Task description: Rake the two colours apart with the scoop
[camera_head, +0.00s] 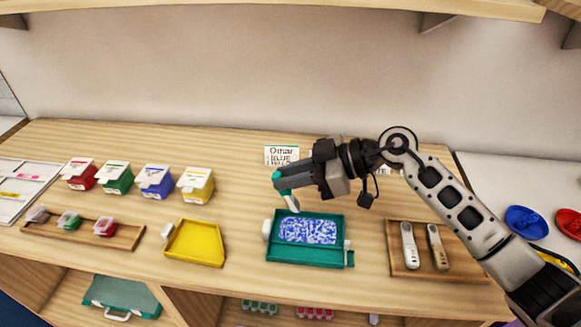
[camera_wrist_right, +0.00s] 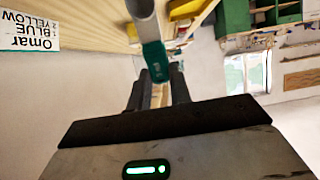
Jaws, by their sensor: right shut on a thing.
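My right gripper (camera_head: 280,181) is shut on the scoop (camera_head: 293,203), at the back left of the teal tray and above it. The scoop's pale lower part hangs down from its teal grip. In the right wrist view the scoop's green grip (camera_wrist_right: 155,62) is between the fingers. The teal tray (camera_head: 305,260) stands on the table with a raised rim. It holds a mixed layer of blue and whitish beads (camera_head: 308,231). My left gripper is out of view.
A yellow tray (camera_head: 196,243) lies left of the teal tray. A wooden tray (camera_head: 460,262) with two grey tools is at right. Red, green, blue and yellow lidded boxes (camera_head: 155,182) stand at back left. A wooden rack (camera_head: 125,238) holds small containers in front.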

